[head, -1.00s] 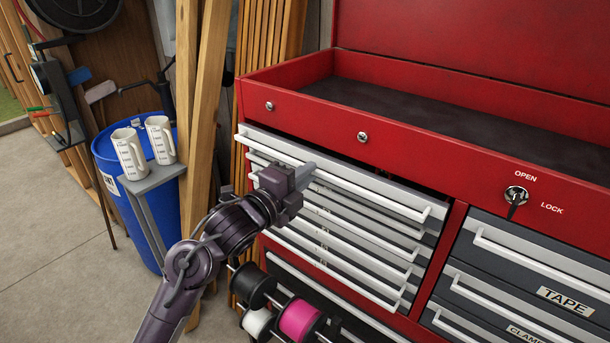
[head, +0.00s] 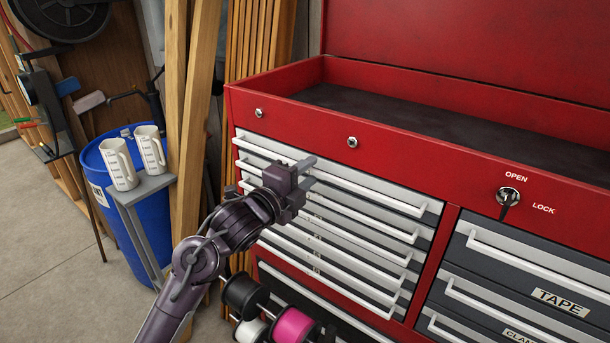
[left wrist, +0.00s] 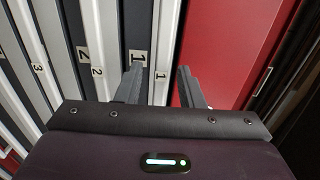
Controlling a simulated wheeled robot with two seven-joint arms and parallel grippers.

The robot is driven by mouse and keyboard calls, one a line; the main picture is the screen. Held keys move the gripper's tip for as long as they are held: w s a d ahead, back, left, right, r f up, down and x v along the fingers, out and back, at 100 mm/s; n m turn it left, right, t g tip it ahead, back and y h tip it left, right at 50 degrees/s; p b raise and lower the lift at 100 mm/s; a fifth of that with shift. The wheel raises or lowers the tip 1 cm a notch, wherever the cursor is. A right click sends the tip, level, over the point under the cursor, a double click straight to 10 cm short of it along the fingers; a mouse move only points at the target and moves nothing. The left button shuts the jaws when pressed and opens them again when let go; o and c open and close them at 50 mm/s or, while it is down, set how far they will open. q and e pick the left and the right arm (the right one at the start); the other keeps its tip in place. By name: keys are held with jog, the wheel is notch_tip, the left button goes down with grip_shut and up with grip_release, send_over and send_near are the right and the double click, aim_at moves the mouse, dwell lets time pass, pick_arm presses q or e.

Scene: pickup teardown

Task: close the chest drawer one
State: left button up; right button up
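The red tool chest (head: 420,140) has a left bank of shallow drawers with long white handles. Drawer one is the top drawer (head: 385,190) of that bank; its front looks about flush with the red frame. In the left wrist view, number 1 labels show on the drawer front (left wrist: 161,55), beside the red frame. My left gripper (head: 307,172) is at the top drawers' fronts, left of their middle, and covers part of them. In the left wrist view its two fingers (left wrist: 162,84) stand apart with nothing gripped; I cannot tell whether they touch the front. My right gripper is out of view.
An OPEN/LOCK key switch (head: 508,197) is on the red frame, above the right bank's TAPE drawer (head: 562,300). Spools (head: 293,325) sit below my left arm. A blue barrel (head: 148,215) and two white jugs (head: 120,165) stand at the left, beside wooden planks (head: 203,90).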

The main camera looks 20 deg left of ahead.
pick_arm(q)
jog(key=shift+s, duration=0.1)
jog(key=b+v, duration=0.3)
jog(key=v, duration=0.4)
jog(key=shift+s+a, duration=0.15)
jog(key=shift+s, duration=0.15)
